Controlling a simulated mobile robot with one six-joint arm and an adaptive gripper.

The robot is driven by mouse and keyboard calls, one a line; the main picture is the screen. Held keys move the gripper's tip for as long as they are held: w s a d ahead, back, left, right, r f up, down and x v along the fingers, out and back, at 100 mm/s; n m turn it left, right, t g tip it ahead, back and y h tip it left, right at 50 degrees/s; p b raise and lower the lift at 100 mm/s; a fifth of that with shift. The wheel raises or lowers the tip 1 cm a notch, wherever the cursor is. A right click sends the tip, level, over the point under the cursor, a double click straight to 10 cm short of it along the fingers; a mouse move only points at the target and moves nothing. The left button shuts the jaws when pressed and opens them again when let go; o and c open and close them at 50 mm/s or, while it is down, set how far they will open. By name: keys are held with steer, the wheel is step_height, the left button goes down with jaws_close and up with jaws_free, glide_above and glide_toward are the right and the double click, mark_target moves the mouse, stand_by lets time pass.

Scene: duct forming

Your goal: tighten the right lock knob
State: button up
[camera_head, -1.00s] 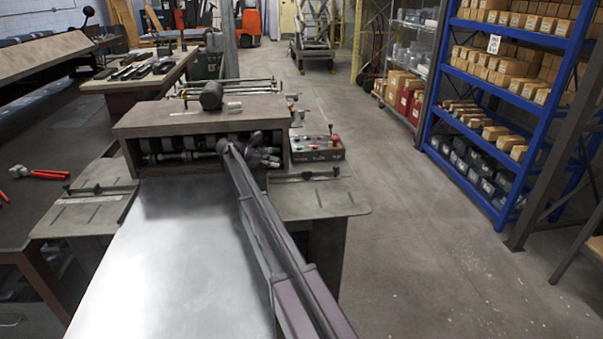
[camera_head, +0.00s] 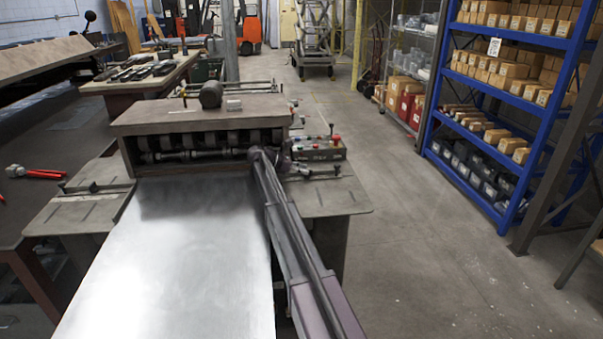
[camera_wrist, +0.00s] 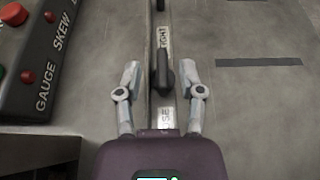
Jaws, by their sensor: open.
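My gripper (camera_wrist: 161,82) is open in the wrist view, with one finger on each side of the black right lock knob (camera_wrist: 164,72). The gap between the fingers holds no other thing. I see space between the knob and both fingers; the height between them is hard to judge. The knob sits on a narrow slotted rail (camera_wrist: 148,112) with a "TIGHT" label above it and a partly covered label below. In the head view my gripper (camera_head: 277,160) is small and dark at the left end of the right-hand rail (camera_head: 312,173), and the fingers cannot be made out.
A control panel (camera_wrist: 38,60) with red and green buttons lies left of the gripper in the wrist view. In the head view a forming machine (camera_head: 200,120) stands behind a shiny metal sheet (camera_head: 180,250). A blue shelf rack (camera_head: 433,105) stands right; the floor between is clear.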

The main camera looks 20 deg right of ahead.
steer(key=shift+d, duration=0.1)
jaws_close()
stand_by(0.3)
steer(key=shift+w+d, duration=0.1)
steer(key=shift+w, duration=0.05)
steer(key=shift+w+d+m+g+y, duration=0.15)
steer(key=shift+m+g+y, duration=0.25)
steer(key=shift+m+g, duration=0.7)
steer(key=shift+m+g+y, duration=0.3)
steer(key=shift+m+g, duration=0.1)
steer(key=shift+g, duration=0.1)
